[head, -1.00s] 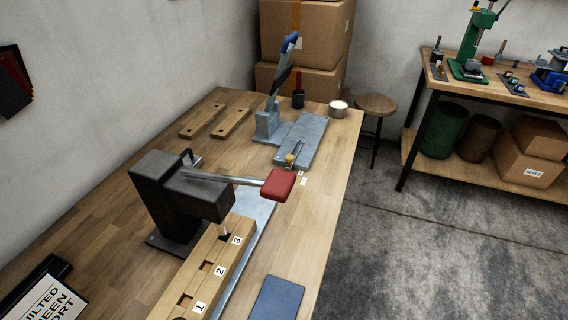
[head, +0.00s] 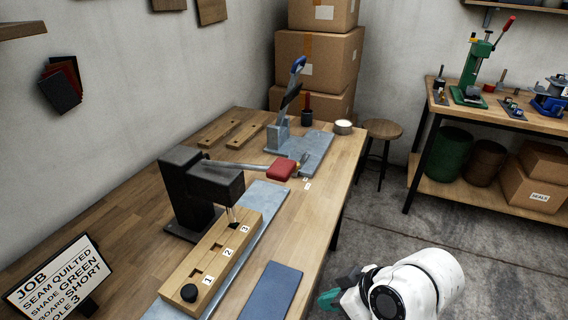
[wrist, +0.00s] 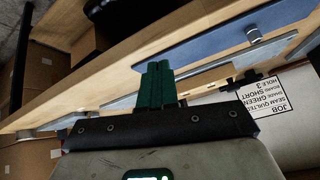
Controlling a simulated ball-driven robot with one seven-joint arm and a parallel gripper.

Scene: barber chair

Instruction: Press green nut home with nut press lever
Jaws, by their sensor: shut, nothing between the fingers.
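A black press (head: 190,190) stands on the wooden bench. Its grey lever (head: 235,167) sticks out to the right, nearly level, and ends in a red pad (head: 281,170). The press head overhangs the hole 3 end of a wooden board (head: 212,262) numbered 1 to 3. I cannot make out a green nut there; the area under the head is small and partly hidden. My gripper (head: 328,299) is low at the right, off the bench's front edge and well apart from the lever. Its green fingers are together and empty in the wrist view (wrist: 158,85).
A job card (head: 58,275) reads quilted, green, short, with hole 3. A black knob (head: 189,292) sits near hole 1. A blue mat (head: 270,293) lies at the bench's front. A blue-handled lever fixture (head: 279,135) stands farther back. Open floor lies right of the bench.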

